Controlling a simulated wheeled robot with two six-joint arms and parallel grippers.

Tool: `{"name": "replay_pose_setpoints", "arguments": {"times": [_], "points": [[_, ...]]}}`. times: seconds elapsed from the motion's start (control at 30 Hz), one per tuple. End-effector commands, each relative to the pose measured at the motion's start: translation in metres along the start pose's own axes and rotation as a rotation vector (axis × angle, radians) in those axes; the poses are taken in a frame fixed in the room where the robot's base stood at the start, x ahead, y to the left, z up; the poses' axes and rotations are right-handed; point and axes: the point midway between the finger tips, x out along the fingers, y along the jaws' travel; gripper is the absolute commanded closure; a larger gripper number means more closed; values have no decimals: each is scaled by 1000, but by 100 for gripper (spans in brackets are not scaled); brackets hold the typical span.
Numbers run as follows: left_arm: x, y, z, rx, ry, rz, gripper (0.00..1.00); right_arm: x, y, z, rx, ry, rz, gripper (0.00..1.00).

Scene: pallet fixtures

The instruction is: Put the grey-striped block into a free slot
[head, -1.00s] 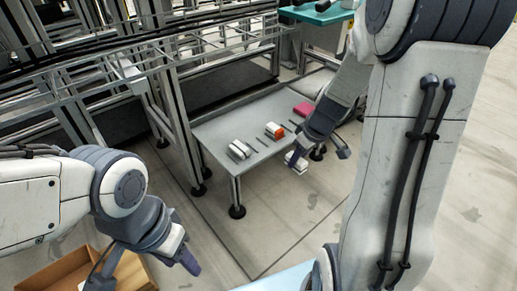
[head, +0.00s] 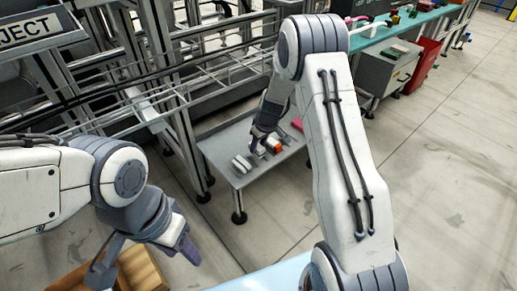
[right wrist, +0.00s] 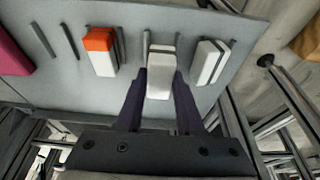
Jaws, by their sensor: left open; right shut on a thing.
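My right gripper (right wrist: 160,78) is shut on a white block with a grey band (right wrist: 159,65), which I take as the grey-striped block. It holds the block over the grey pallet table (right wrist: 185,17), between two seated blocks. In the right wrist view, one neighbour is a white block with an orange end (right wrist: 100,50) on the left. The other is a white block with a dark stripe (right wrist: 209,63) on the right. I cannot tell whether the held block touches the table. In the head view my right gripper (head: 260,140) hides most of it. My left gripper (head: 147,258) is open and empty.
Thin dividers (right wrist: 69,41) stand up from the table. A magenta block (right wrist: 13,55) sits at the left in the right wrist view. A cardboard box (head: 72,281) is below my left gripper. A metal frame (head: 170,95) rises beside the table's left side.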

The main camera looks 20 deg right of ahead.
Motion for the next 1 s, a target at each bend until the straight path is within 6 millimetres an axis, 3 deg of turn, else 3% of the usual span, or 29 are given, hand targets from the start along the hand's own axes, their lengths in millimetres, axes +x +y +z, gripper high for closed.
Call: {"name": "replay_pose_setpoints", "arguments": {"times": [0.03,0.13,0.53,0.57,0.63,1.0], "points": [[17,-1,2,0,-3,0,50,18,0,7,1,-3,-1,100],[26,-2,3,0,-3,0,50,30,0,11,0,-3,-1,100],[28,-2,2,0,-2,0,50,32,0,12,1,-2,-1,100],[28,-2,2,0,-3,0,50,32,0,12,1,-2,-1,60],[27,-2,2,0,-2,0,50,31,0,12,1,-2,-1,34],[24,-2,2,0,-2,0,50,28,0,11,0,-2,-1,34]]}}
